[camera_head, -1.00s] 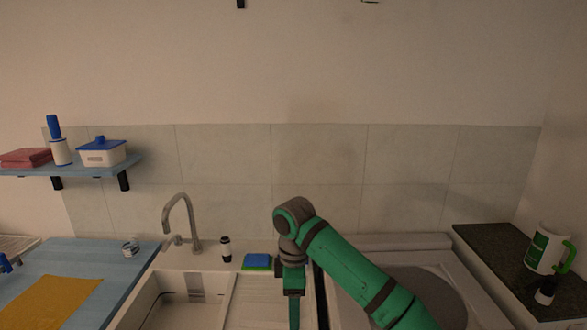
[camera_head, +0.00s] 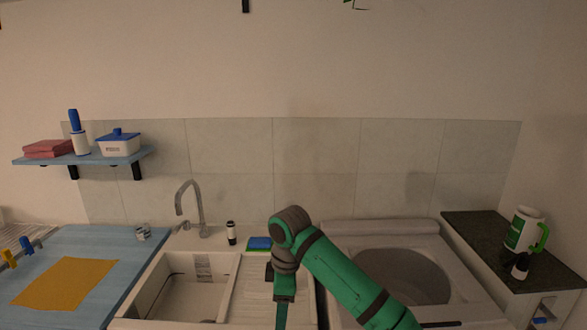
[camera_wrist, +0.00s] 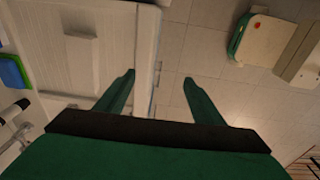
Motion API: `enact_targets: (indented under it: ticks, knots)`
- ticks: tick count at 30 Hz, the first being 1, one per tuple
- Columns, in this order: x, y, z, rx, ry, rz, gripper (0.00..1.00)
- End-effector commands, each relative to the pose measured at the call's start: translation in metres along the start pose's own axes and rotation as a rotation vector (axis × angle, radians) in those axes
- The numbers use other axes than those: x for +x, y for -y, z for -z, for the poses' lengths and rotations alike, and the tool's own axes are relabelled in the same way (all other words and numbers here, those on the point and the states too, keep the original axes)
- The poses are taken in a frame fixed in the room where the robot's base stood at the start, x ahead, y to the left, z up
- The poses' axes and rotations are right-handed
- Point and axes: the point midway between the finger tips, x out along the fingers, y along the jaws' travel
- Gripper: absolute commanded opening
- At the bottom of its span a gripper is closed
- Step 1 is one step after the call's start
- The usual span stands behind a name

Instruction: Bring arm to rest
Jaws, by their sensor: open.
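My green and dark grey arm (camera_head: 345,275) reaches up and bends down in front of the sink's right side in the head view. My gripper (camera_wrist: 159,78) shows in the wrist view with its two green fingers apart and nothing between them. The fingers are over the sink's front edge and the tiled floor, and touch nothing that I can see. In the head view the fingertips are not clearly visible. A small dark-and-white dispenser (camera_head: 231,233) stands behind the sink. Another dispenser (camera_head: 520,267) stands on the dark right counter.
The sink (camera_head: 185,290) has a tall faucet (camera_head: 190,207). A blue-and-green sponge (camera_head: 260,243) lies behind it. A blue shelf (camera_head: 90,158) hangs at left. Open floor (camera_wrist: 210,50) shows in the wrist view.

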Motion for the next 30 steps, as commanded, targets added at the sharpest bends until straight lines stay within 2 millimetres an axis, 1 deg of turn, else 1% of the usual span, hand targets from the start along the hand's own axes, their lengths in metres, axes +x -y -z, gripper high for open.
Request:
enact_targets:
  ticks: [1,7,11,15,18,21,24,27,30]
  knots:
    - [0.006,0.000,0.007,-0.001,-0.021,-0.004,0.62]
    - [0.028,0.000,0.041,0.010,-0.122,-0.039,0.62]
    - [0.044,0.000,0.071,0.024,-0.216,-0.068,0.62]
    - [0.065,0.003,0.115,0.062,-0.362,-0.109,0.62]
    - [0.077,0.007,0.147,0.102,-0.475,-0.138,0.62]
    - [0.086,0.010,0.174,0.152,-0.583,-0.166,0.62]
    - [0.093,0.015,0.198,0.211,-0.689,-0.191,0.62]
    - [0.099,0.019,0.217,0.276,-0.787,-0.215,0.62]
    - [0.104,0.025,0.232,0.348,-0.879,-0.236,0.62]
